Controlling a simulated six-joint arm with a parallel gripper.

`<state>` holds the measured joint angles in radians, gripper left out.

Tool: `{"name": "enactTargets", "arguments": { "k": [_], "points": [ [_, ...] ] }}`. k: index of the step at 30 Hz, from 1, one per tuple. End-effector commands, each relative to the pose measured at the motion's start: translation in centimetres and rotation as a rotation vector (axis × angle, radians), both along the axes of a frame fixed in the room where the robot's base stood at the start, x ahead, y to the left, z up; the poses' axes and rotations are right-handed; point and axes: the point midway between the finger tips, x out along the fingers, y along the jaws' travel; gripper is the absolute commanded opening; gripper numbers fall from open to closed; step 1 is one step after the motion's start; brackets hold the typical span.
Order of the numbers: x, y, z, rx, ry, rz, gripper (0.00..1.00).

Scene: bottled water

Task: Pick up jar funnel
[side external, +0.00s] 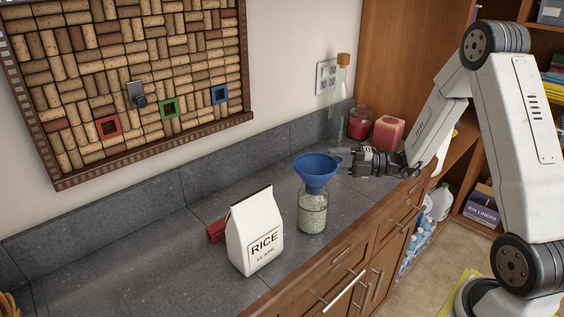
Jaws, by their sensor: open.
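The blue jar funnel (317,168) sits upright in the mouth of a glass jar (312,212) on the dark counter. The jar holds pale grains. My gripper (338,160) is open and comes in level from the right. Its fingertips are close to the right side of the funnel's rim. I cannot tell whether they touch it. The funnel's spout shows only faintly inside the jar's neck.
A white rice bag (254,232) stands left of the jar, with a red object (216,231) behind it. A tall corked bottle (340,95), a red jar (359,124) and a pink container (387,134) stand at the back.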

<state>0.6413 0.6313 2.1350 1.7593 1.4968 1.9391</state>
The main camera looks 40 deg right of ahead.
Motion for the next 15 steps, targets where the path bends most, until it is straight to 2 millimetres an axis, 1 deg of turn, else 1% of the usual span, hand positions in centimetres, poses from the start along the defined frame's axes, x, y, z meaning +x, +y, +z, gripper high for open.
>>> {"name": "enactTargets", "arguments": {
  "k": [11,12,14,15],
  "points": [
    [-0.02,-0.02,0.00,0.000,0.000,0.000,0.59],
    [-0.02,-0.02,0.00,0.000,0.000,0.000,0.46],
    [-0.02,-0.02,-0.01,0.000,0.000,0.000,0.27],
    [-0.04,-0.02,-0.03,0.000,0.001,0.000,0.14]
  ]
}}
